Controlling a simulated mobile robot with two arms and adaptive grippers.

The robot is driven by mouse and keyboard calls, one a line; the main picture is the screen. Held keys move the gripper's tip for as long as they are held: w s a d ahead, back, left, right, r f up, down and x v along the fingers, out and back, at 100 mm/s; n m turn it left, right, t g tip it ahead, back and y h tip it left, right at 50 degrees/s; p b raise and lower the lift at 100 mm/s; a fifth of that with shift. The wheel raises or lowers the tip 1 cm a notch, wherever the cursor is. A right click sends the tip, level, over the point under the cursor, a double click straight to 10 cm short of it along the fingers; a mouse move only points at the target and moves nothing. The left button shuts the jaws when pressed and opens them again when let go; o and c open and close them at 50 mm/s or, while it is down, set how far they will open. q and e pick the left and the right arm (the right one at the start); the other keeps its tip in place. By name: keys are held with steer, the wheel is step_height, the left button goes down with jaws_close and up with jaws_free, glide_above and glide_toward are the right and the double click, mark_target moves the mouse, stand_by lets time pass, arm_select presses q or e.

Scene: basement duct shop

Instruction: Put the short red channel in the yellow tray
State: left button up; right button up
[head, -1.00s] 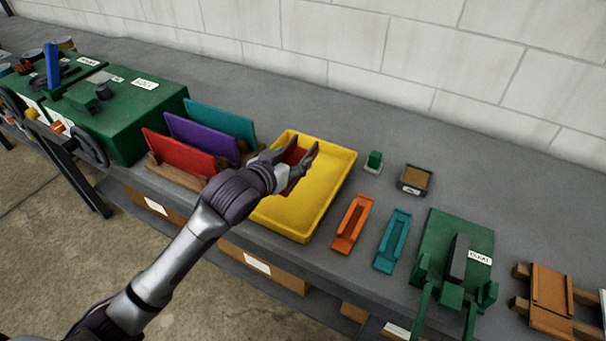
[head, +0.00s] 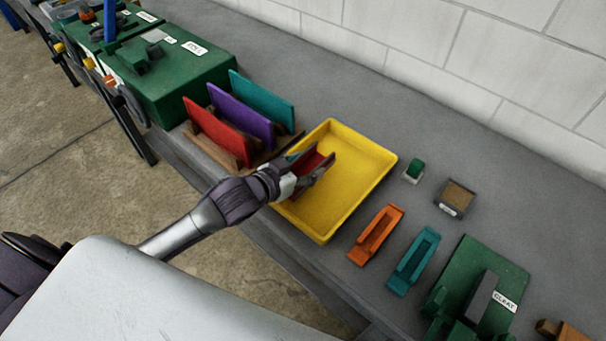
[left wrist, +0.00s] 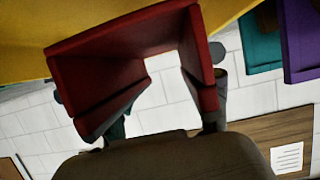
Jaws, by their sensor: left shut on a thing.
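The short red channel (left wrist: 120,45) is between the fingers of my left gripper (head: 312,178), which is shut on it. In the head view the red channel (head: 304,165) shows only in part, behind the fingers. The gripper and the channel are over the left part of the yellow tray (head: 350,190). I cannot tell whether the channel touches the tray floor. The rest of the tray's floor that I see is empty. My right gripper is not in view.
Red, purple and teal panels (head: 240,115) stand in a wooden rack left of the tray. An orange channel (head: 376,235) and a teal channel (head: 413,262) lie to its right. A small green block (head: 414,170) and a brown-topped box (head: 457,197) stand behind them.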

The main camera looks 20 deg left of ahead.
arm_select(q)
steer(key=shift+s+a+f, duration=0.25)
steer(key=shift+s+f, duration=0.05)
steer(key=shift+f, duration=0.25)
step_height(320, 180, down, 2)
steer(key=shift+f+p, duration=0.25)
steer(key=shift+p, duration=0.1)
steer(key=shift+f, duration=0.5)
steer(key=o, duration=1.2)
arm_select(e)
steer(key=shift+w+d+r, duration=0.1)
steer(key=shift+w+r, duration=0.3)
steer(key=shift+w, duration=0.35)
